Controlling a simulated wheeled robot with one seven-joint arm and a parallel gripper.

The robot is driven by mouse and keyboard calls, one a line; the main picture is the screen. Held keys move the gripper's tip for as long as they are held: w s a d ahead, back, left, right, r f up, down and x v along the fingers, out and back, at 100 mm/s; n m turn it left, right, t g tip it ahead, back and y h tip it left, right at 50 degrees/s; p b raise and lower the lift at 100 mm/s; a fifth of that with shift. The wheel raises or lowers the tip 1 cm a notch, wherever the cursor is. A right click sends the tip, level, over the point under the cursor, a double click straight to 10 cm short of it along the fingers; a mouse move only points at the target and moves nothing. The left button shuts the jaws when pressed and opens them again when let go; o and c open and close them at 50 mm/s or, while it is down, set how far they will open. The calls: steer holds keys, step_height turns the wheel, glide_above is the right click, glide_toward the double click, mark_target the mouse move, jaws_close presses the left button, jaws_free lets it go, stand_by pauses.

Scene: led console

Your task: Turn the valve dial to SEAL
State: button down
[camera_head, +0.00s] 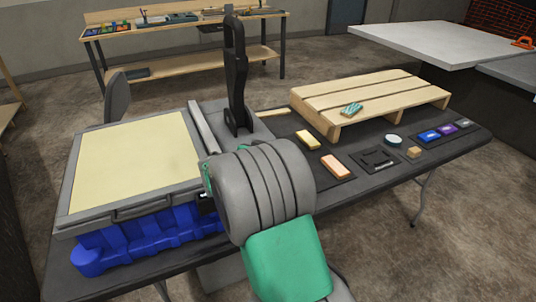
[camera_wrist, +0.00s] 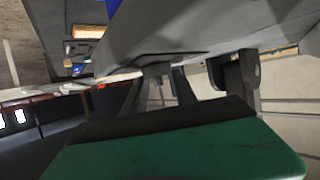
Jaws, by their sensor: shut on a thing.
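I cannot make out the valve dial or its SEAL mark in either view. The console (camera_head: 130,165), a grey-framed unit with a cream top, sits at the left of the table on a blue base. My grey and green arm covers its right front corner and hides my gripper in the head view. In the wrist view my gripper (camera_wrist: 205,82) shows as dark fingers beyond a green body, close under a grey slab-like surface. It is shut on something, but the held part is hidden.
A tall black handle (camera_head: 235,75) stands behind my arm. A wooden pallet (camera_head: 370,98), a yellow block (camera_head: 308,140), an orange block (camera_head: 336,167) and a round pale piece (camera_head: 393,140) lie on the dark table (camera_head: 350,196) to the right. A workbench (camera_head: 180,60) stands behind.

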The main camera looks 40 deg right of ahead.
steer(key=shift+f, duration=0.15)
steer(key=c, duration=1.2)
jaws_free()
steer(key=shift+o, duration=0.2)
steer(key=b+v, duration=0.1)
steer(key=v, duration=0.7)
steer(key=shift+w, duration=0.1)
